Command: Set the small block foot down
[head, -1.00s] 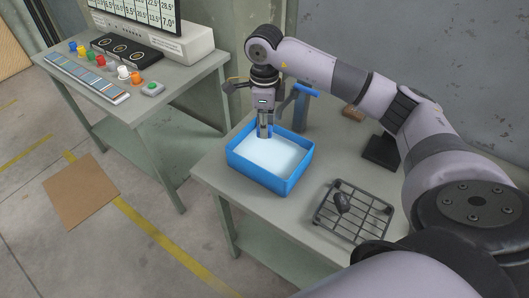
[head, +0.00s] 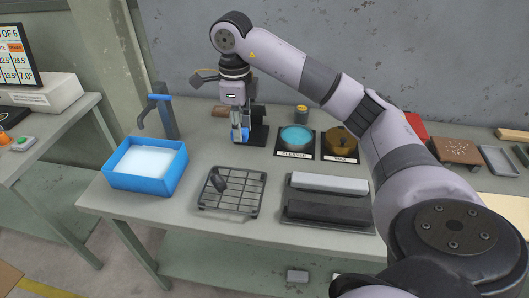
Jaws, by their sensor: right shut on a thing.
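My right gripper (head: 241,137) points down above the grey workbench, in front of a black stand and behind the wire rack (head: 240,200). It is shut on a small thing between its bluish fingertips. The fingers hide most of that thing, so I cannot make out its shape or confirm that it is the small block foot. A dark, rounded piece (head: 219,180) rests on the wire rack, apart from the gripper. My left gripper is not in view.
A blue basin of pale liquid (head: 117,179) stands left, below a tap (head: 161,112). A cleaner dish (head: 297,138) and a wax dish (head: 342,141) are behind, to the right. Light (head: 345,185) and dark (head: 328,213) bars lie right of the rack. Bench is bare around the rack.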

